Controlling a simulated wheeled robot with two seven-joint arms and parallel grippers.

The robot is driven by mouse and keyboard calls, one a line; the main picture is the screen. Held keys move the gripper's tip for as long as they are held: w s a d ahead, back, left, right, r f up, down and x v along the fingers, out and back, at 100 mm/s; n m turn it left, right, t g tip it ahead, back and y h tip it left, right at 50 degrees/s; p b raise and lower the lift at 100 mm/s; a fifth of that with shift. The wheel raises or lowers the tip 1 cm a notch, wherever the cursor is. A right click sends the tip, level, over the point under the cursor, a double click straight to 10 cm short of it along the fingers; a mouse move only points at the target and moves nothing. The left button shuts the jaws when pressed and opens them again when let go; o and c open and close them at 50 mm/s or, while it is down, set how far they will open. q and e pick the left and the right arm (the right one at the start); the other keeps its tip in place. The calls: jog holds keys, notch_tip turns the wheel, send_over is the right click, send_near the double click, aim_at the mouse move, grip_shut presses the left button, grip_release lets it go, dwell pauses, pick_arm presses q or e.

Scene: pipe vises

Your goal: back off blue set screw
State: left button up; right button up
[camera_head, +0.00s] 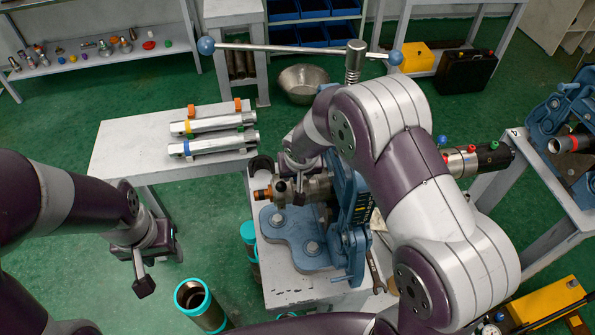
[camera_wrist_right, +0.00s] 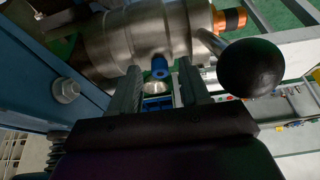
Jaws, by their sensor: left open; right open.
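The blue set screw (camera_wrist_right: 160,65) sticks out of a steel pipe fitting (camera_wrist_right: 135,38) in the right wrist view. My right gripper (camera_wrist_right: 161,78) is open, with one finger on each side of the screw. I cannot tell whether the fingers touch it. In the head view the fitting (camera_head: 318,187) is held in the blue vise (camera_head: 350,205), and my right arm partly covers it. The screw is not discernible there. My left gripper (camera_head: 160,270) is open and empty, pointing down left of the vise table.
A black ball-ended handle (camera_wrist_right: 250,68) is close right of my right gripper. A bench (camera_head: 125,150) with two clamped pipes stands left. A teal-rimmed pipe (camera_head: 195,297) stands on the floor in front. Another pipe with coloured knobs (camera_head: 480,160) is at right.

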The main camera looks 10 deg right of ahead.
jog(key=b+v, duration=0.1)
jog(key=v, duration=1.1)
jog(key=shift+s+r, duration=0.15)
jog(key=shift+r, duration=0.15)
